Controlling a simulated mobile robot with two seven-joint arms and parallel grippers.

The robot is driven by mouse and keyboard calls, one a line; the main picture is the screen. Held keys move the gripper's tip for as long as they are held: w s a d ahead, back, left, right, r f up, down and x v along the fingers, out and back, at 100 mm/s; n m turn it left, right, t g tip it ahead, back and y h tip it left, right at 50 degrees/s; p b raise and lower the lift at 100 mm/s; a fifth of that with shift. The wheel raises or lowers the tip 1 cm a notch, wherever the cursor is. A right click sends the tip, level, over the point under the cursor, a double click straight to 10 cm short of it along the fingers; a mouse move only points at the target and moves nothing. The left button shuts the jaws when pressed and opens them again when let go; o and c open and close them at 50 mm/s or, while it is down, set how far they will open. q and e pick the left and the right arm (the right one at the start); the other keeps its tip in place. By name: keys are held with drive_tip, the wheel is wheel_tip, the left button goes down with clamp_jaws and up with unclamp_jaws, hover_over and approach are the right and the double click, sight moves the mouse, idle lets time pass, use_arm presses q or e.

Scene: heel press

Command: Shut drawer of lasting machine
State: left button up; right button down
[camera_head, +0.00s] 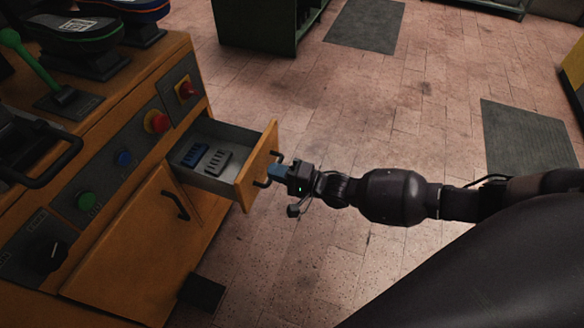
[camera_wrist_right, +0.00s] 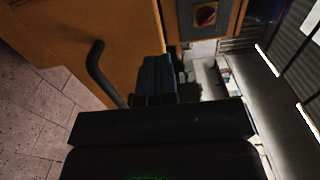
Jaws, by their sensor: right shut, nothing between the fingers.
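The lasting machine (camera_head: 135,235) is an orange cabinet at the left of the head view. Its drawer (camera_head: 252,172) stands open, with an orange front, grey inside walls and a black bar handle (camera_head: 261,184). My right gripper (camera_head: 277,171) is shut and empty, its bluish fingers at the outer side of the drawer front, by the handle. Whether they touch the front I cannot tell. In the right wrist view the fingers (camera_wrist_right: 155,78) point at an orange panel, with a black handle (camera_wrist_right: 96,72) to their left. My left gripper is out of view.
Dark blocks (camera_head: 215,160) lie in the drawer. Below it is a cabinet door (camera_head: 135,250) with its own handle. Buttons and knobs line the panel, including a red knob (camera_head: 157,122).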

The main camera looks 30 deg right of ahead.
sight(252, 165)
drive_tip(key=x, duration=0.3)
drive_tip(key=shift+w+a+f, duration=0.1)
drive_tip(key=shift+w+a, duration=0.1)
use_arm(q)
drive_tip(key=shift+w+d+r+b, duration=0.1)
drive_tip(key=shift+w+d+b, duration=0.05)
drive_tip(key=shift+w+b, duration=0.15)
use_arm(e)
drive_tip(key=shift+w+a, duration=0.3)
drive_tip(key=shift+w, duration=0.05)
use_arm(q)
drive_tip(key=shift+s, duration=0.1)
